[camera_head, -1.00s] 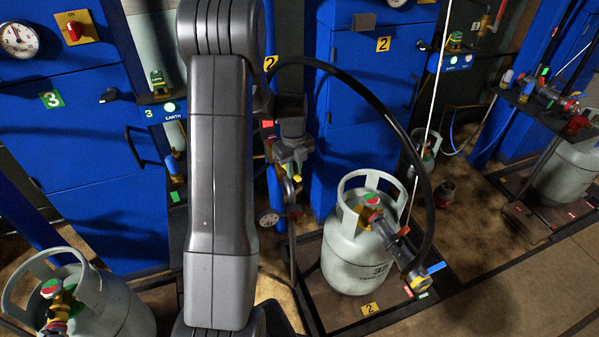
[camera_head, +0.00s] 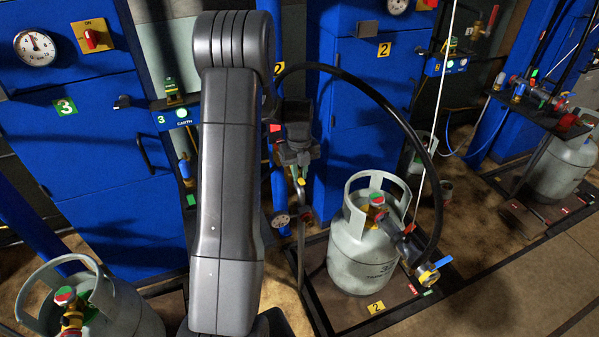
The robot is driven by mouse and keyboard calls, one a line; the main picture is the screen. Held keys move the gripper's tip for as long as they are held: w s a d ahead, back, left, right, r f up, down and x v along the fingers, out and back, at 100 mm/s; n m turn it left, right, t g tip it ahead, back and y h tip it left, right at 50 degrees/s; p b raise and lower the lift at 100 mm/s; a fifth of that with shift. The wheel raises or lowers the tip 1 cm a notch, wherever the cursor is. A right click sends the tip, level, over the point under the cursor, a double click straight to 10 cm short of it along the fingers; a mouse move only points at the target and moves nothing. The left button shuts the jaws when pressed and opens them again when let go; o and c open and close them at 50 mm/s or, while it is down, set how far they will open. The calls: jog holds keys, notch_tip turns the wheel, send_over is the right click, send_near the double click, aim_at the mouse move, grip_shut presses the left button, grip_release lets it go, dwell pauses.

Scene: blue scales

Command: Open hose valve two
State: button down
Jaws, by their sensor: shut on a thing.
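The grey gas cylinder two (camera_head: 362,262) stands upright on a low framed platform with a yellow "2" label. A black hose (camera_head: 388,104) arcs from behind my arm down to a valve fitting (camera_head: 408,246) beside the cylinder's top. That fitting has a blue lever (camera_head: 434,270) at its outer end, with red and green tags close by. My dark gripper (camera_head: 300,168) points down in front of the blue cabinet, left of the cylinder and apart from it. It is shut on a small valve part with yellow on it (camera_head: 300,182); my gripper largely hides this part.
A pressure gauge (camera_head: 282,219) hangs below my gripper. Another cylinder (camera_head: 122,312) stands at the lower left, and station one's cylinder (camera_head: 562,168) at the far right. Blue cabinets (camera_head: 365,110) line the back. The floor at the lower right is clear.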

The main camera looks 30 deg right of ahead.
aim_at(299, 177)
jog(key=c, duration=1.4)
grip_release()
jog(key=shift+o, duration=0.2)
notch_tip(299, 177, up, 14)
jog(key=shift+p, duration=0.45)
jog(key=shift+f, duration=0.1)
notch_tip(299, 177, down, 14)
jog(key=shift+r+b, duration=0.1)
jog(key=shift+b, duration=0.35)
